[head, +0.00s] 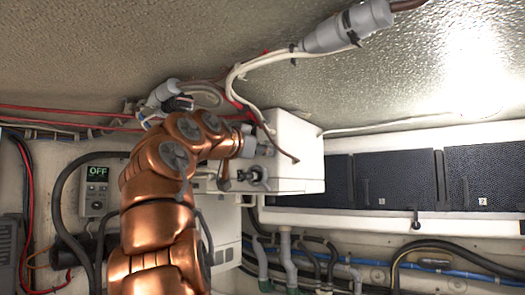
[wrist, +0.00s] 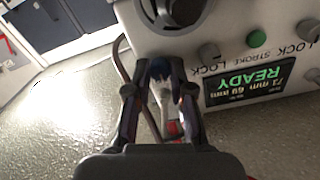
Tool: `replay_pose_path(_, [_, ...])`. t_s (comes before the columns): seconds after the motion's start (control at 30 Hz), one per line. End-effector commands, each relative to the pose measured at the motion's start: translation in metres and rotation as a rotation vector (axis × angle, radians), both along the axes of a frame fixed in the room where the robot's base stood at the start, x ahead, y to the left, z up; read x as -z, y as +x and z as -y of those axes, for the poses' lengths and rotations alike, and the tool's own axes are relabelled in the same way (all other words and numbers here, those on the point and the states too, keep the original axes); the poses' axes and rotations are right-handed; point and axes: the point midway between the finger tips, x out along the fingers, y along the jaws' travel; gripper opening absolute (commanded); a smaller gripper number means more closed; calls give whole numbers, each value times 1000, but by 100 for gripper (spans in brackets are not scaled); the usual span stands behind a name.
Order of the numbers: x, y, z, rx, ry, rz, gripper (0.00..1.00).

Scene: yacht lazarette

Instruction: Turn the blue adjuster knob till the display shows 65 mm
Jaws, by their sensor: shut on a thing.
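In the wrist view, my gripper (wrist: 160,82) is shut on the blue adjuster knob (wrist: 160,68), which shows as a dark blue piece between the fingertips at the edge of a white box (wrist: 225,18). The fingers hide part of the knob. The display (wrist: 250,84) to the right of it appears upside down. It reads READY in green, with small mm figures below that I cannot read surely. In the head view, the white box (head: 305,165) hangs under the ceiling and my copper arm reaches to its left side. The blue knob cannot be made out there.
A green button (wrist: 257,39) and grey lock knobs (wrist: 208,52) sit near the display. In the head view, a grey controller (head: 97,185) reads OFF at left. Cables (head: 245,75) run above the box. Dark panels (head: 395,180) stand at right, with hoses (head: 290,255) below.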

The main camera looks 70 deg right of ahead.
Motion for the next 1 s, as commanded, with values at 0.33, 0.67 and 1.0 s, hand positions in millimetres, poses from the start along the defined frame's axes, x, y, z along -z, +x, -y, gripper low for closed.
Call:
replay_pose_path(0.33, [0, 0, 0, -1, 9, -35, 0])
replay_pose_path(0.67, [0, 1, 1, 0, 55, -240, 0])
replay_pose_path(1.0, [-2, 1, 0, -2, 118, -554, 0])
